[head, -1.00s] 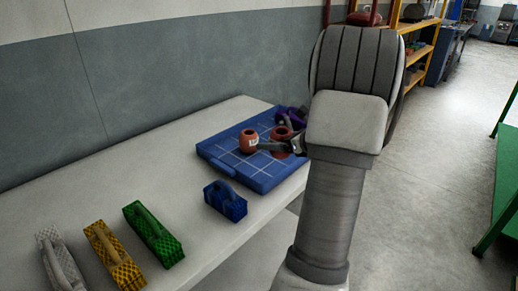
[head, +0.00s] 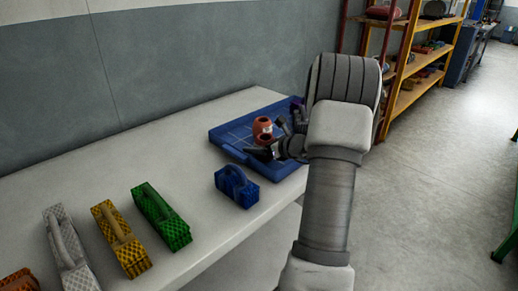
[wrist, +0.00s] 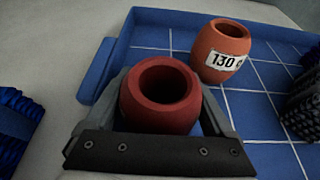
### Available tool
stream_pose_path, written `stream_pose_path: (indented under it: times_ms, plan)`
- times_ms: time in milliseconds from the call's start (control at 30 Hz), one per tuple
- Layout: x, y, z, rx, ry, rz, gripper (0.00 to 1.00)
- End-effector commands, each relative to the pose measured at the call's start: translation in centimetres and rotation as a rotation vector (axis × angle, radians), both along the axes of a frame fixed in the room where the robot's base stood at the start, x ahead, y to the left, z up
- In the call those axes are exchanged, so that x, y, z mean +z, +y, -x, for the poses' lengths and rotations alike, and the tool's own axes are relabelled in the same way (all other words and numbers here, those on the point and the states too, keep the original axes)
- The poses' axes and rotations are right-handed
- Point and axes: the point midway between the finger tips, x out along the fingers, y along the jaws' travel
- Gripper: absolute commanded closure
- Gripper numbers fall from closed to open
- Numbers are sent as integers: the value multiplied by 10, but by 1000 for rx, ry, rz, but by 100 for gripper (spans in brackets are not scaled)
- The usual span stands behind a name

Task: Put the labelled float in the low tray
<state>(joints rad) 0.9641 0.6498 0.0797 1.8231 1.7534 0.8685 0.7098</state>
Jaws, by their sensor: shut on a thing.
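A dark red float (wrist: 160,97) sits between the jaws of my gripper (wrist: 160,125), which is shut on it. I see its open top, and no label on the side that shows. In the head view the red float (head: 266,139) and my gripper (head: 262,151) are over the front part of the blue tray (head: 232,141). An orange float (wrist: 221,50) with a white "130 g" label stands upright on the low-rimmed, gridded tray (wrist: 259,104), just beyond the red one. It also shows in the head view (head: 262,125). I cannot tell how high the red float is held.
A blue handled block (head: 236,187) stands in front of the tray. Green (head: 161,215), yellow (head: 120,239) and grey (head: 69,248) ones stand to the left. The table's back left is clear.

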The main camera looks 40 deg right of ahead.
Motion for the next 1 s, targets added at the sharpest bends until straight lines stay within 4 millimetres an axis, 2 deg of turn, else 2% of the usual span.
stream_pose_path:
  times_ms: [300, 333, 400, 733, 867, 1000]
  plan:
    - [-3, 0, 0, 0, -1, 0, 71]
    - [-3, 0, 0, 0, -1, 0, 11]
    - [-2, 0, 0, 0, -1, 0, 0]
    - [4, 0, 0, 0, -1, 0, 0]
    - [11, -3, 19, -4, -1, 0, 0]
    - [24, -5, 47, -5, 0, 0, 0]
